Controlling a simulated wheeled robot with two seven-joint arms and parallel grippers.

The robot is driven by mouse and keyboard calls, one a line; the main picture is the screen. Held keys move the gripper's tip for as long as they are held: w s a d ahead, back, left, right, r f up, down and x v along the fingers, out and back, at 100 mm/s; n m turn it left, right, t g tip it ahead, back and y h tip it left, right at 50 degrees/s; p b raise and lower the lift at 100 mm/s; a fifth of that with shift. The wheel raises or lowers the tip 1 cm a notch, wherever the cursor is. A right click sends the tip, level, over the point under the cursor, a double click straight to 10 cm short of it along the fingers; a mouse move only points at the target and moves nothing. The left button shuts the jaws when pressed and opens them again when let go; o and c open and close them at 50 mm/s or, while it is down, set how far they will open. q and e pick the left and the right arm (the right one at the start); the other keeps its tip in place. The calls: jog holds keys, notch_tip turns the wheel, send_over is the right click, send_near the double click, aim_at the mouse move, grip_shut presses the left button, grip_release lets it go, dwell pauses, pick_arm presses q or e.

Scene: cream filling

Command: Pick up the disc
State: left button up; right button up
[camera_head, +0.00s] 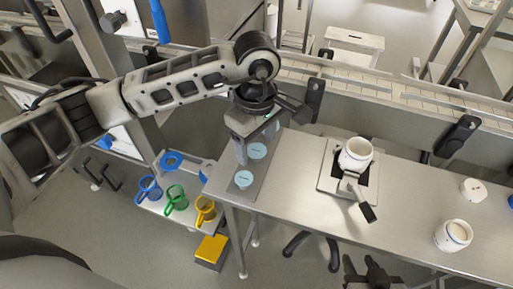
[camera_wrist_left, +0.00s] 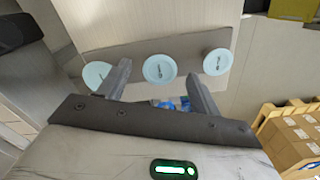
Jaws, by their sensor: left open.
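Several pale blue round discs stand in a row on a grey strip (camera_head: 262,170) at the left end of the steel table. In the head view I see a near disc (camera_head: 244,179) and another disc (camera_head: 257,151) beside my left gripper (camera_head: 254,140), which may hide more. The left wrist view shows a left disc (camera_wrist_left: 97,75), a middle disc (camera_wrist_left: 160,69) and a right disc (camera_wrist_left: 217,62). My left gripper is open and empty above the strip, with the middle disc between its fingers in that picture. My right gripper (camera_head: 372,272) is low at the front edge, its jaws unclear.
A white jar (camera_head: 355,154) sits on a stand with a dark handle. Another white jar (camera_head: 454,235) and a small white piece (camera_head: 474,190) stand at the right. Blue (camera_head: 149,188), green (camera_head: 176,199) and yellow (camera_head: 205,210) jugs are on a lower shelf. A conveyor (camera_head: 400,92) runs behind.

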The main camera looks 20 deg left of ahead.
pick_arm(q)
jog(key=shift+f+b, duration=0.25)
jog(key=shift+b, duration=0.3)
dwell(0.4)
jog(key=c, duration=1.1)
